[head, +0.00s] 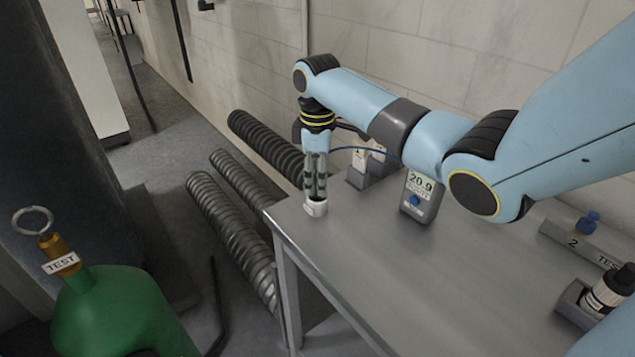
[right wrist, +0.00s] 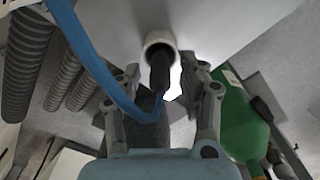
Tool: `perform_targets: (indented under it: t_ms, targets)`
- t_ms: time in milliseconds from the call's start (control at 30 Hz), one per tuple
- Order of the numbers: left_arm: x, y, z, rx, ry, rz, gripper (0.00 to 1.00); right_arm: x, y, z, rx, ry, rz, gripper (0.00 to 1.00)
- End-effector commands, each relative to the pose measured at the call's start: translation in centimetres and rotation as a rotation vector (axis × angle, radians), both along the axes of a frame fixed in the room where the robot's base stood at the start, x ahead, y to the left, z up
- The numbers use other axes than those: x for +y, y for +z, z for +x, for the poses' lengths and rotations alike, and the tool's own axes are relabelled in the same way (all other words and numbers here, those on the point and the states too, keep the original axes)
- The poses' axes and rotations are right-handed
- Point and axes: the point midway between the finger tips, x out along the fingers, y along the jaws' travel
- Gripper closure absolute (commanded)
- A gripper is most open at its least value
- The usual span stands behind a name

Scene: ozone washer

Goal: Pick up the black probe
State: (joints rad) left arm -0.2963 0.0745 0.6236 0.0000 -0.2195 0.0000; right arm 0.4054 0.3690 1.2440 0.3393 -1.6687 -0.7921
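The black probe (right wrist: 160,70) stands in a white round holder (right wrist: 160,40) in the right wrist view, between the two fingers of my right gripper (right wrist: 163,82). A gap shows on each side of the probe, so the fingers look open around it and apart from it. In the head view my right gripper (head: 316,190) points down over the white holder (head: 315,208) at the table's left corner. The probe is mostly hidden there by the fingers. A blue cable (right wrist: 95,60) runs past the fingers. My left gripper is not in view.
A grey meter reading 20.9 (head: 417,195) stands on the metal table (head: 400,270), with a grey stand (head: 370,172) behind it. Labelled fixtures (head: 590,245) lie at the right. Coiled hoses (head: 232,235) and a green cylinder (head: 120,315) are left of the table. The table's middle is clear.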

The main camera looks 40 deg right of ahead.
Motion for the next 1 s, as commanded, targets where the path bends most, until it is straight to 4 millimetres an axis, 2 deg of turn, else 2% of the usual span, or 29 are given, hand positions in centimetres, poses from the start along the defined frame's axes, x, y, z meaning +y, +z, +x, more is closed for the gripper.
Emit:
perform_targets:
  t_ms: [33,300,733,867,1000]
  targets:
    - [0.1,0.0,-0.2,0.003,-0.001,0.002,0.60,0.0,0.0,0.0,0.000,0.000,0.000,0.67]
    - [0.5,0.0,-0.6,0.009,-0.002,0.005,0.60,0.0,0.0,0.0,0.000,0.000,0.000,1.00]
    - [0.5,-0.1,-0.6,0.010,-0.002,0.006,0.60,-0.1,0.6,0.1,-0.002,-0.001,-0.001,1.00]
    - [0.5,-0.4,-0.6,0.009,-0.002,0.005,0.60,-0.1,1.9,0.1,-0.004,-0.001,-0.002,1.00]
    - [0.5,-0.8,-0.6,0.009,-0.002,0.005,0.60,-0.1,4.3,-0.1,-0.003,0.000,-0.002,1.00]
